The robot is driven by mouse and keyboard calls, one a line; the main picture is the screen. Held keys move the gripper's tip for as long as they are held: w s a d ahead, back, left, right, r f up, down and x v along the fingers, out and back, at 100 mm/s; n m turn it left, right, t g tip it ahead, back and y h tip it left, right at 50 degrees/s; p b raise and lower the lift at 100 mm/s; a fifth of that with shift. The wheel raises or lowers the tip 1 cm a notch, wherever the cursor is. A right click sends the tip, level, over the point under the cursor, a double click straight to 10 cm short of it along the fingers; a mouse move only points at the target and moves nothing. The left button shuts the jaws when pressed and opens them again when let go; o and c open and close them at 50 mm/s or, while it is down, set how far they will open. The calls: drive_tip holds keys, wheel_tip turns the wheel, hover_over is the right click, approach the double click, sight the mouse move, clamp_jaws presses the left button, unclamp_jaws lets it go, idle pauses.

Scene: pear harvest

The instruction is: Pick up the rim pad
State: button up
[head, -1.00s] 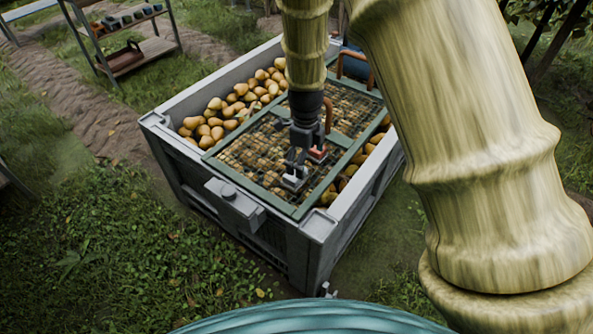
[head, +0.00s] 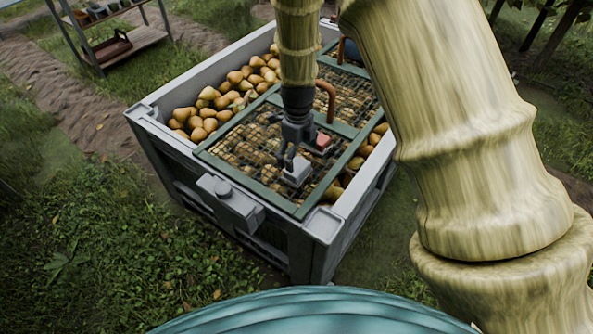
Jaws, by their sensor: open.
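My gripper (head: 308,158) hangs pointing down over the mesh-covered part of the bin, to the right of and behind this block. Its fingers are spread, with a pale grey tip and a reddish piece showing near them. Nothing is held between them. Whether the tips touch the mesh is hard to tell.
The bin holds many pears (head: 205,112). A green-framed mesh lid (head: 252,187) with brown handles (head: 328,98) covers its right part. A shelf rack (head: 112,45) stands at the back left. Grass lies open at the left.

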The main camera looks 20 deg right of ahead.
sight(298, 166)
drive_tip(key=shift+s+f, duration=0.2)
drive_tip(key=shift+f, duration=2.85)
drive_tip(key=c, duration=1.2)
drive_tip(key=shift+r, duration=0.1)
